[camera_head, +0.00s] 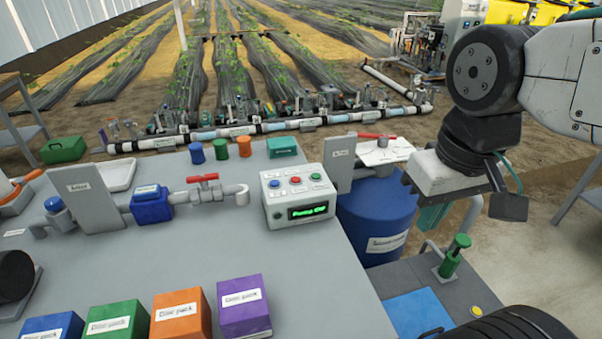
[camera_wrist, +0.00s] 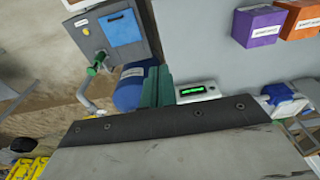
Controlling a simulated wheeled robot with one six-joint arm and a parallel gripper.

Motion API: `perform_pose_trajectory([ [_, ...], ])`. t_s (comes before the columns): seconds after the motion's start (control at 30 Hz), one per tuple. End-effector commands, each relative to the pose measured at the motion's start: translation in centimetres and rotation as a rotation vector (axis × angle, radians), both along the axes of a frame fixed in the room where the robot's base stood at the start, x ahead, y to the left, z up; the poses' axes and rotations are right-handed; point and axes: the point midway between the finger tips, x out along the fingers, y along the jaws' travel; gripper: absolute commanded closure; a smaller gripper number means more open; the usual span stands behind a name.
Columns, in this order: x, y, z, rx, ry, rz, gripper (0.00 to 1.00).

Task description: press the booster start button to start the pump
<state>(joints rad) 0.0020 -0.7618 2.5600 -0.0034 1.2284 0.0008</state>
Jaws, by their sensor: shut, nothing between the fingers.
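The control box (camera_head: 300,215) is pale grey and stands at the right edge of the grey table. Its top has a blue button (camera_head: 274,184), a red button (camera_head: 295,180) and a green button (camera_head: 316,176); their small labels are unreadable. Its green-lit display (camera_head: 308,211) appears to read "Pump Off". My gripper (camera_head: 432,218) is shut and empty, right of the box and apart from it, by the blue barrel. In the wrist view the green fingers (camera_wrist: 155,88) are together, left of the box (camera_wrist: 197,98), whose buttons are hidden there.
A grey upright plate (camera_head: 339,163) stands just behind the box, and a red-handled valve (camera_head: 203,179) is to its left. A blue barrel (camera_head: 375,225) stands right of the table. Coloured boxes, including a purple one (camera_head: 244,308), line the front.

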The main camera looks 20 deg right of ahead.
Motion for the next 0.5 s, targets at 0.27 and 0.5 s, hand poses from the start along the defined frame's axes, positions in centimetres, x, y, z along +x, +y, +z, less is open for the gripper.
perform_pose_trajectory([
  [0.27,0.8,-0.3,0.1,-0.021,0.004,-0.01,1.0],
  [0.5,8.1,-2.5,0.5,-0.221,-0.008,-0.104,1.0],
])
